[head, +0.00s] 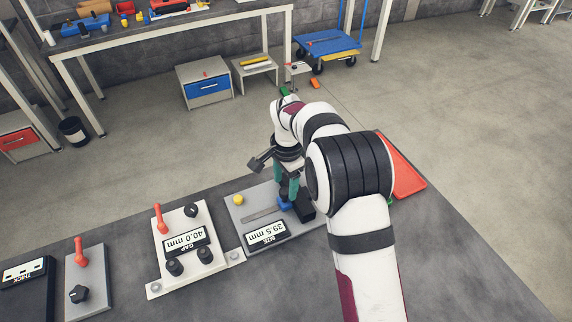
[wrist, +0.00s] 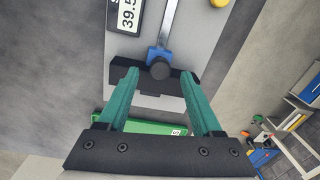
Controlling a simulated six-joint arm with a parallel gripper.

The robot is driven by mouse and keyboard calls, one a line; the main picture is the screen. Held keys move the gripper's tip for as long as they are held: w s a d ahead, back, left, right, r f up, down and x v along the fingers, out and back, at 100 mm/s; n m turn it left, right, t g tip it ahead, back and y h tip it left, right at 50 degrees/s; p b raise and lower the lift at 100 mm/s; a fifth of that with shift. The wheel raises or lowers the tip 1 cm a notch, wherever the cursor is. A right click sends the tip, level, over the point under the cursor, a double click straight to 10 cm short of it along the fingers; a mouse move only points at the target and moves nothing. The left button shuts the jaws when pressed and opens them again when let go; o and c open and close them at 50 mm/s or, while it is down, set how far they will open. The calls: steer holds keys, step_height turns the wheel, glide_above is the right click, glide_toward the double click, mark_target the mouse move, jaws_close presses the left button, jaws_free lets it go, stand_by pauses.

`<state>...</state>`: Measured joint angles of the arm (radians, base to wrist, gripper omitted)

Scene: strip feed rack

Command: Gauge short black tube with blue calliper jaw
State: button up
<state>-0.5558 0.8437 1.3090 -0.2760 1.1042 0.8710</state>
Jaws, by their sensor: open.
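The blue calliper jaw (head: 285,205) sits at the right end of the grey gauge plate, whose SIZE display (head: 267,235) reads 39.5 mm. In the wrist view the blue jaw (wrist: 158,53) is at the end of a metal rail. A round dark end (wrist: 160,69) lies against it, beside a black block (wrist: 147,84); I cannot tell whether it is the short black tube or a knob. My gripper (head: 289,192) is over this end of the plate. Its green fingers (wrist: 157,80) are open, one on each side of the round dark end.
A green piece (wrist: 145,127) shows beyond the black block. A yellow knob (head: 239,199) stands on the plate. Left of it are a GAP gauge (head: 188,243) reading 40.0 mm and a plate with a red lever (head: 79,252). A red tray (head: 408,170) lies right of my arm.

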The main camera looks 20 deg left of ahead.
mark_target(287, 193)
step_height(287, 193, up, 14)
steer(key=shift+s+d+f, duration=0.2)
steer(key=shift+d, duration=0.1)
stand_by(0.7)
steer(key=s+d+r, duration=0.3)
steer(key=s+d, duration=0.4)
steer(key=d, duration=0.2)
steer(key=s+d+r, duration=0.2)
steer(key=s+d, duration=0.5)
steer(key=d, duration=0.2)
steer(key=s+d+f, duration=0.2)
steer(key=s, duration=0.5)
steer(key=s+d+f+n+y, duration=0.1)
steer(key=s+d+f, duration=0.2)
steer(key=s, duration=0.5)
steer(key=shift+s+n+g, duration=0.25)
steer(key=shift+n+g, duration=0.05)
stand_by(0.4)
